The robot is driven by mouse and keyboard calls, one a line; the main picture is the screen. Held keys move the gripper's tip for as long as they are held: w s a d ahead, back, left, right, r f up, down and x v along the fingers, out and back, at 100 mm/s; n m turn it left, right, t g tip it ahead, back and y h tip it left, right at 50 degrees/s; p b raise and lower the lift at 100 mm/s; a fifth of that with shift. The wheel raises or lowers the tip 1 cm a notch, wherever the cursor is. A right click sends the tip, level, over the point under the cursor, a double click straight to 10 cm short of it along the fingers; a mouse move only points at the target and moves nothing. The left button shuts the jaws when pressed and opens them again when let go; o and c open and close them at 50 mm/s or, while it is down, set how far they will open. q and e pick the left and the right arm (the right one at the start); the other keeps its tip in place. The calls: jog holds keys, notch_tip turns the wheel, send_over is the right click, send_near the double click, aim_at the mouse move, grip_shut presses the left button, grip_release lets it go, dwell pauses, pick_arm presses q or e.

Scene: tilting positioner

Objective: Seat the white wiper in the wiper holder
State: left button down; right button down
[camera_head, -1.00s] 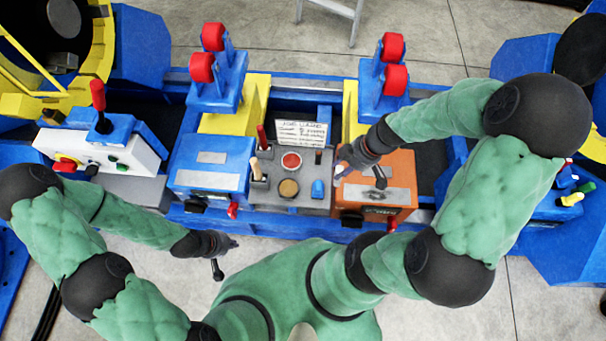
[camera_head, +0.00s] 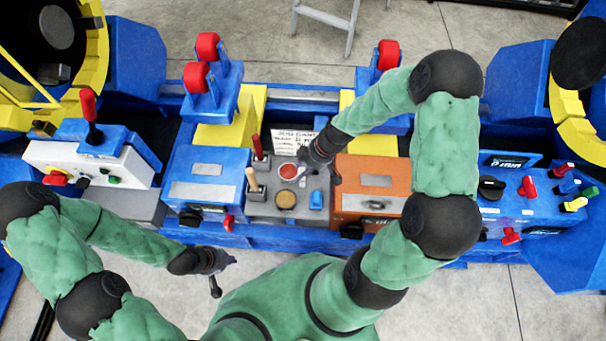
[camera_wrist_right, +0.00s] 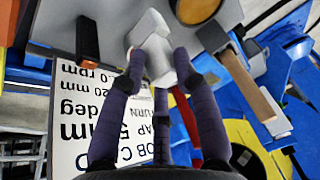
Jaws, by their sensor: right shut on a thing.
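My right gripper (camera_head: 305,164) is over the grey panel, near the red round piece (camera_head: 288,171). In the right wrist view its purple-grey fingers (camera_wrist_right: 158,55) are shut on the white wiper (camera_wrist_right: 150,33), a pale block. The wiper is mostly hidden in the head view. Whether it touches the panel cannot be told. I cannot single out the wiper holder with certainty; the fingers and wiper cover part of the panel. My left gripper (camera_head: 225,262) hangs in front of the machine, away from the panel; its fingers are too small to read.
The grey panel (camera_head: 262,208) carries a brown round piece (camera_head: 286,199), a wooden-handled tool (camera_head: 252,180), a red-handled tool (camera_head: 258,146) and a small blue piece (camera_head: 316,200). A job card (camera_head: 291,141) stands behind. A blue box (camera_head: 207,180) and an orange box (camera_head: 372,183) flank it.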

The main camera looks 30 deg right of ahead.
jog(key=shift+w+a+f, duration=0.15)
jog(key=shift+w+f, duration=0.1)
jog(key=shift+f, duration=0.15)
jog(key=shift+w+f+b, duration=0.1)
jog(key=shift+f+b, duration=0.65)
jog(key=shift+f, duration=0.75)
jog(key=shift+f, duration=0.1)
jog(key=c, duration=0.9)
grip_release()
